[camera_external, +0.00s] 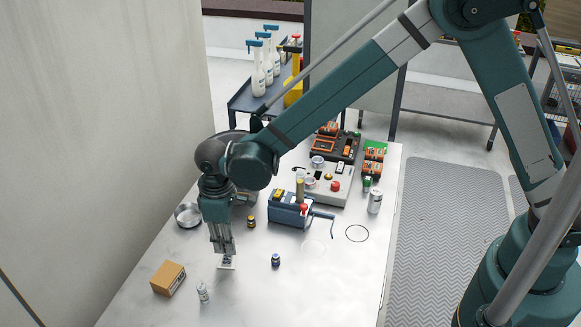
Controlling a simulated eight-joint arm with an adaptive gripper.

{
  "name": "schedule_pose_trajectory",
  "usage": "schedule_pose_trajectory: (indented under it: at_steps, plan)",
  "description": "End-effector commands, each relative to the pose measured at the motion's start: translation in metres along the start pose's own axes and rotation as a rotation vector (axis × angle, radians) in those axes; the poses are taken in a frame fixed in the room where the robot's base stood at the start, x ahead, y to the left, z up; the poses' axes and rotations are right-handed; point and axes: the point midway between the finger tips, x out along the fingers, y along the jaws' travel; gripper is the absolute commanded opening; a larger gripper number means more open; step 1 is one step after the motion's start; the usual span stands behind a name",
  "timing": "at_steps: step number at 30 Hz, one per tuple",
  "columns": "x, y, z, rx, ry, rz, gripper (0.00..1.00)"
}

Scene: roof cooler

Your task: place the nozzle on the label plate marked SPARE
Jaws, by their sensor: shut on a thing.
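My gripper (226,252) points down over the left front part of the metal table (318,272). It is shut on a small grey and dark piece (227,260), probably the nozzle, mostly hidden by the fingers. A small white plate (228,267) shows right under the fingertips. I cannot read any marking on it, so I cannot tell whether it is the SPARE plate. I also cannot tell whether the held piece touches it.
A cardboard box (168,278) and a white canister (203,292) stand near the gripper. A small dark blue piece (276,260) and a dark and brass piece (251,222) stand to its right. A blue device (290,209) with a crank, a silver can (375,201) and a round pan (188,215) are farther back.

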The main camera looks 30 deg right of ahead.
Motion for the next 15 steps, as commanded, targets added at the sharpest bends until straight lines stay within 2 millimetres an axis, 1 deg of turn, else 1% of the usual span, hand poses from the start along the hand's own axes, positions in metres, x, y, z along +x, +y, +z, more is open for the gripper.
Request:
schedule_pose_trajectory:
  at_steps: [3,6,9,15]
  plan:
    - [0.014,0.0,-0.001,0.0,0.0,0.0,0.03]
    - [0.022,0.0,0.0,0.0,0.0,0.0,0.03]
    - [0.026,0.0,0.0,0.0,0.0,0.0,0.03]
    - [0.026,0.0,0.0,0.0,0.0,0.0,0.03]
